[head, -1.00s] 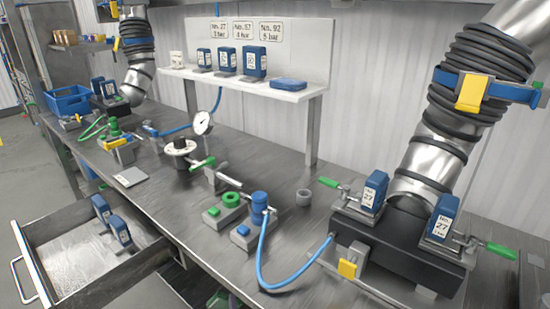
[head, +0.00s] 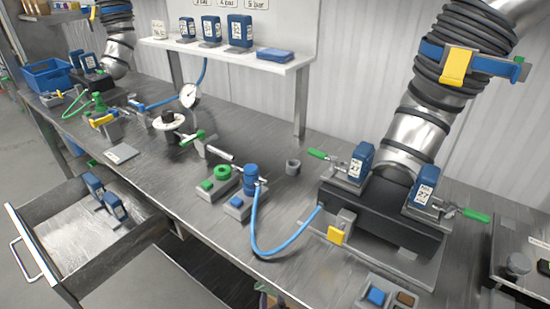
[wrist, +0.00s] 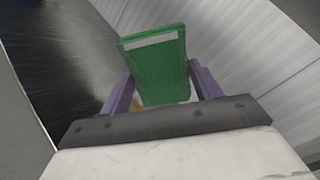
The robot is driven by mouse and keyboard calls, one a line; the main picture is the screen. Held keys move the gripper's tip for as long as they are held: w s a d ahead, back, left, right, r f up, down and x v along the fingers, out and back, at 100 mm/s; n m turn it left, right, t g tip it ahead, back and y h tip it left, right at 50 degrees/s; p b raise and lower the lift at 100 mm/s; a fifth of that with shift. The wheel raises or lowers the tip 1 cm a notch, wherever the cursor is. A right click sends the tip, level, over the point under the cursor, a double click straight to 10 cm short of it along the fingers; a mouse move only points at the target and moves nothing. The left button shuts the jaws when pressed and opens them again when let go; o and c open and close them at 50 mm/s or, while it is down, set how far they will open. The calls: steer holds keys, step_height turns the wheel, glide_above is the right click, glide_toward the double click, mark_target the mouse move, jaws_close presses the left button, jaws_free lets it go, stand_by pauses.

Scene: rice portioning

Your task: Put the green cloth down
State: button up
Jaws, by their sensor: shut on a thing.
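In the wrist view the green cloth (wrist: 160,75) looks like a flat, folded, slab-like green piece with a pale strip along its far edge. My gripper (wrist: 162,82) is shut on it, with one purple finger on each side. The cloth sticks out beyond the fingertips. What lies directly under it is hidden. In the head view neither the cloth nor my gripper can be made out clearly.
The steel bench (head: 290,185) carries a black block (head: 385,215) with blue-tagged clamps, a blue hose (head: 257,235), a gauge (head: 189,95) and a green-button box (head: 213,185). An open drawer (head: 75,250) holds blue tags. A white shelf (head: 235,58) stands behind. Bare bench lies around the middle.

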steer(key=shift+s+d+f, duration=0.35)
steer(key=shift+f, duration=0.15)
steer(key=shift+a+r, duration=0.1)
steer(key=shift+a, duration=0.05)
stand_by(0.5)
